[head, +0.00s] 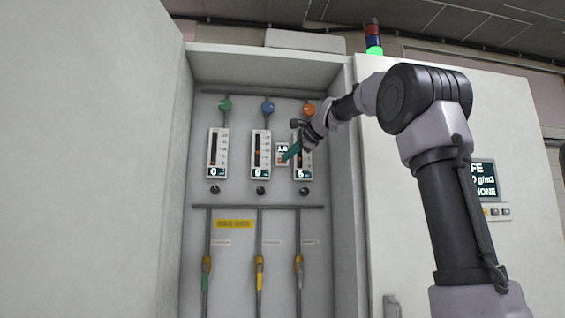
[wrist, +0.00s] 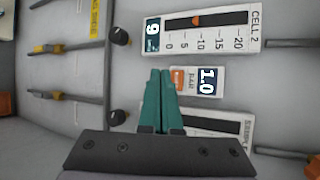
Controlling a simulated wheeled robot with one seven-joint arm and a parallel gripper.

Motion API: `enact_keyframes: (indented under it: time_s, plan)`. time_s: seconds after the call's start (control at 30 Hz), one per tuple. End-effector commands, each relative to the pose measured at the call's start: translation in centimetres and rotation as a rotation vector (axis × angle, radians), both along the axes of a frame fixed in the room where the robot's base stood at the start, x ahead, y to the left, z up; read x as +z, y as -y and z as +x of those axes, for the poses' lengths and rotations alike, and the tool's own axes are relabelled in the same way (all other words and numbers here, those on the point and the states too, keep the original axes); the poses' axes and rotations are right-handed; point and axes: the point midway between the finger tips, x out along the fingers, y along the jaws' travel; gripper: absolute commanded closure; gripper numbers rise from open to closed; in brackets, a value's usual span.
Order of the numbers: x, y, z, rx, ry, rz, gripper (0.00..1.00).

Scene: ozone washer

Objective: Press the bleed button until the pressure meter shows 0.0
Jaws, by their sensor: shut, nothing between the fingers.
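The pressure meter is a small white plate (wrist: 194,70) with a dark display (wrist: 207,81) that reads 1.0 in the wrist view. An orange button (wrist: 179,79) with small lettering beside it sits on the same plate; I take it as the bleed button. My gripper (wrist: 160,73) has green fingers, shut and empty. The fingertips are right beside the button end of the plate; I cannot tell whether they touch. In the head view the meter (head: 282,147) is between the middle and right gauges, and my gripper (head: 286,157) partly covers its lower part.
Tall gauges stand on either side of the meter, including the Cell 2 gauge (wrist: 210,32). Black knobs (head: 261,190) sit below them, with pipes and valves (head: 259,262) lower down. Cabinet walls (head: 343,200) enclose the recess. A status screen (head: 485,181) is at the right.

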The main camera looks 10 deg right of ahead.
Motion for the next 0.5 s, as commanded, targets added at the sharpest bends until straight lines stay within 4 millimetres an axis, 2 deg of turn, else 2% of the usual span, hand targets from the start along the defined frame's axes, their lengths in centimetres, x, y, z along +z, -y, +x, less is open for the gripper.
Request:
enact_keyframes:
  time_s: [0.2,0.5]
  plan:
    - [0.0,0.1,2.3,0.000,0.000,0.000,1.00]
    - [0.0,0.1,3.1,0.000,0.000,0.000,1.00]
